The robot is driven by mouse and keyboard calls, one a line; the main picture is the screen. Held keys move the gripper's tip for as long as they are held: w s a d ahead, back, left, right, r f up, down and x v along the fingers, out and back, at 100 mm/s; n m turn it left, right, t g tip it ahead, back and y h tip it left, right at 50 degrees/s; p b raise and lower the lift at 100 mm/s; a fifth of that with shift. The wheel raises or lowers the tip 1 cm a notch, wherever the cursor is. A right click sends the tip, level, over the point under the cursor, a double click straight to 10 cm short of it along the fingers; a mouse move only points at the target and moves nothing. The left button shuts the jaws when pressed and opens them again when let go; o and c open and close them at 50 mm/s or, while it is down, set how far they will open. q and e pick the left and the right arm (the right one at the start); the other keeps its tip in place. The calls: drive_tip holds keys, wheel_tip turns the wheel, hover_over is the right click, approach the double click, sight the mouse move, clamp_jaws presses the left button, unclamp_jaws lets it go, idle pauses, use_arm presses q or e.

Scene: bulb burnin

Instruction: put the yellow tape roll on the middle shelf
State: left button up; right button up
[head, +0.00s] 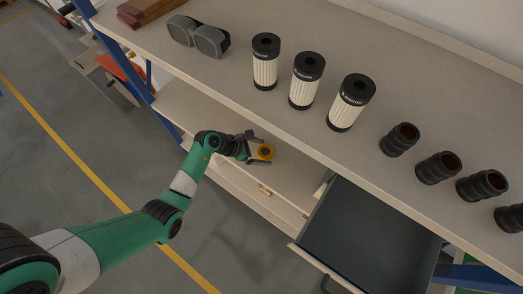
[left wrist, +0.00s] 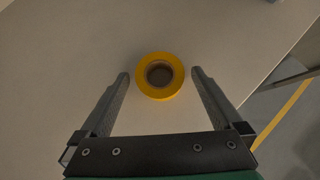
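The yellow tape roll (head: 266,152) lies flat on the pale shelf (head: 190,106) below the top surface. It also shows in the left wrist view (left wrist: 144,88), with its dark round hole facing the camera. My left gripper (head: 258,147) is at the roll. In the left wrist view its fingers are spread, one on each side of the roll near the fingertips, with visible gaps between the fingers and the roll. My right gripper is in neither view.
The top surface (head: 230,85) above holds grey goggles (head: 198,36), several pleated filters (head: 265,61) and several black ribbed sleeves (head: 399,139). An open grey drawer (head: 365,240) juts out right of my left arm. A blue upright (head: 115,62) stands at the left end.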

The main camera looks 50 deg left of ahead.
use_arm(q)
drive_tip(key=shift+r, duration=0.2)
drive_tip(key=p+v, duration=0.4)
drive_tip(key=v, duration=0.8)
